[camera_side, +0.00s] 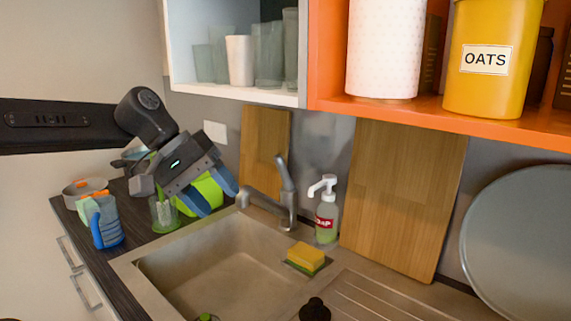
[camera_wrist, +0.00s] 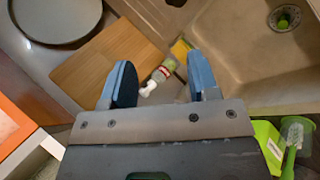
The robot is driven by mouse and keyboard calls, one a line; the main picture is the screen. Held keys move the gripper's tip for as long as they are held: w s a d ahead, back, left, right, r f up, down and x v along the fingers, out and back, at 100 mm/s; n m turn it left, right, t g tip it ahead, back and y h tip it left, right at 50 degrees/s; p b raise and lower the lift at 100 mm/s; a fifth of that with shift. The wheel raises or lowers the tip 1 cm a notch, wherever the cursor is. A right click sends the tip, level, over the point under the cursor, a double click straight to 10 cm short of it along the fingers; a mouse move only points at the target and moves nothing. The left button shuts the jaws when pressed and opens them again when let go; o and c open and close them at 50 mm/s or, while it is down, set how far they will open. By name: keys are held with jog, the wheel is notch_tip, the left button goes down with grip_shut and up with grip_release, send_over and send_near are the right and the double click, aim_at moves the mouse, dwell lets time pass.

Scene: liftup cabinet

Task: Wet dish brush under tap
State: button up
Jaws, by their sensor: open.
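A clear cup (camera_side: 165,213) stands on the dark counter left of the sink, with a green item in it. In the wrist view the clear cup (camera_wrist: 298,128) at the lower right holds a green handle (camera_wrist: 290,163), which looks like the dish brush; its head is not clear. The tap (camera_side: 285,198) rises at the back edge of the steel sink (camera_side: 205,268). My gripper (camera_side: 219,203) is open and empty, tilted down above the counter near the cup and the sink's back left corner. In the wrist view my gripper (camera_wrist: 160,62) has nothing between its fingers.
A bright green object (camera_side: 207,190) sits behind my fingers. A blue bottle (camera_side: 105,222) and a pan (camera_side: 84,189) stand at left. Soap (camera_side: 326,218) and a sponge (camera_side: 306,256) are right of the tap. Shelves with glasses and an oats jar (camera_side: 490,60) overhang the back.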

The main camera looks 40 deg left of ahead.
jog(key=w+a+n+t+h, duration=0.25)
jog(key=w+a+n, duration=0.25)
jog(key=w, duration=0.3)
jog(key=w+a+n+t+h, duration=0.1)
jog(key=w+a+n+h, duration=0.25)
jog(key=w+n, duration=0.4)
jog(key=w+a+f+n+t+y, duration=0.1)
jog(key=w+a+f+n+t, duration=0.15)
jog(key=w+a+n, duration=0.4)
jog(key=w+a+f+n+t+y, duration=0.1)
jog(key=w+a+f+n+t, duration=0.2)
jog(key=a, duration=0.6)
jog(key=m+t, duration=0.1)
send_near(283, 170)
jog(key=x, duration=0.3)
jog(key=r+x, duration=0.1)
jog(key=x, duration=0.3)
jog(key=a+x, duration=0.1)
jog(key=x, duration=0.3)
jog(key=shift+w+r, duration=0.4)
jog(key=shift+w, duration=0.05)
jog(key=shift+c, duration=0.4)
grip_shut()
